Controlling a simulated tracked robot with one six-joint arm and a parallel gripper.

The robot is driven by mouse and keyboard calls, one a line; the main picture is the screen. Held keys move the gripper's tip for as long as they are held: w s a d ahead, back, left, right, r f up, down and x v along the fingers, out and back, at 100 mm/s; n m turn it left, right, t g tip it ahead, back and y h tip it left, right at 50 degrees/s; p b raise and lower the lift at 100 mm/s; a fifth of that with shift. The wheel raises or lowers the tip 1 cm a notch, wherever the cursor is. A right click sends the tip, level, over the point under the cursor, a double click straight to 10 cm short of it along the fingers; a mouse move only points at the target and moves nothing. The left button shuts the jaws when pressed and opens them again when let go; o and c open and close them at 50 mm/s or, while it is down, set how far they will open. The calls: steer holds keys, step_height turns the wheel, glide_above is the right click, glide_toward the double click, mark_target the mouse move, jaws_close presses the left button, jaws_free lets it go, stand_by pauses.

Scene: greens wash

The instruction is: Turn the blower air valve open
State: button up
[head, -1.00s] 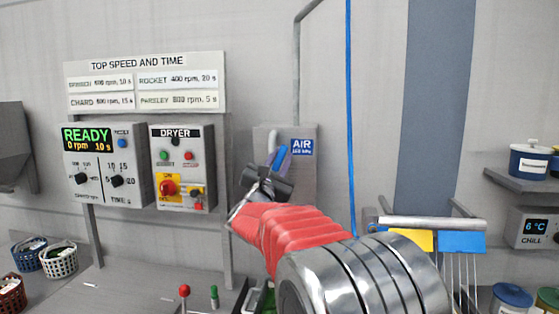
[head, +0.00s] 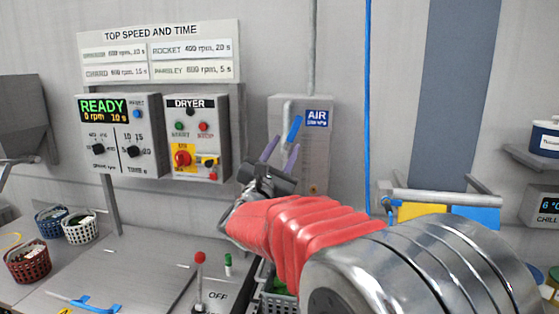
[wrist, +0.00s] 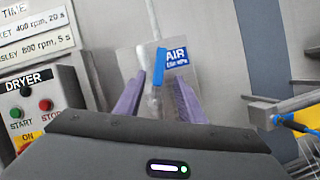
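The air valve's blue lever (head: 295,128) stands nearly upright on its pipe, in front of a grey panel with a blue AIR label (head: 317,118). In the wrist view the blue lever (wrist: 159,57) shows just beyond and between my fingertips. My gripper (head: 280,153) has two purple fingers set apart, with nothing seen held between them. In the wrist view my gripper (wrist: 157,90) points at the valve, the fingers on either side of the pipe below the lever. I cannot tell whether the fingers touch the lever. My wrist hides the lower part of the panel.
The dryer panel (head: 197,138) with its red and yellow switch is left of the valve. A metal rail (head: 447,197) with blue and yellow pieces sticks out at the right. A blue hose (head: 367,80) hangs right of the valve. Baskets (head: 80,228) stand far left.

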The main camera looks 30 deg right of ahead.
steer(key=v, duration=0.4)
steer(key=shift+f, duration=0.15)
steer(key=shift+c, duration=0.4)
